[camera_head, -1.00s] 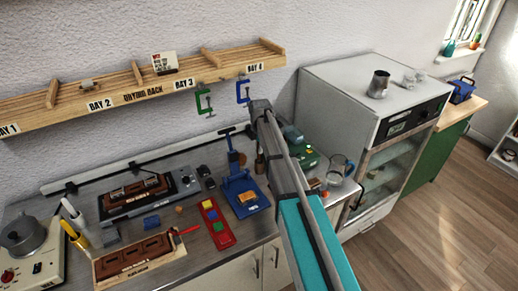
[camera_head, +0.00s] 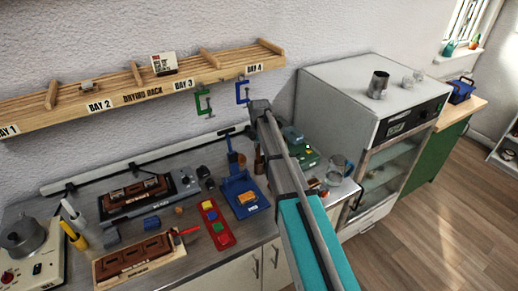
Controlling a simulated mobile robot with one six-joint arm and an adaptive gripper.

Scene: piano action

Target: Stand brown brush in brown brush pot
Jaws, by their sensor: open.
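A small brown upright thing (camera_head: 259,161) stands on the bench just left of my arm. It is too small to tell whether it is the brown brush, its pot or a bottle. No brush or pot can be clearly picked out as the brown one. My arm crosses the middle of the camera view and hides part of the bench behind it. My gripper does not show.
The metal bench holds a red tray (camera_head: 216,224), a blue stand (camera_head: 241,189), a wooden board (camera_head: 113,271) with a dark brown mould (camera_head: 146,252), and a grey device. A white cabinet (camera_head: 340,105) stands to the right.

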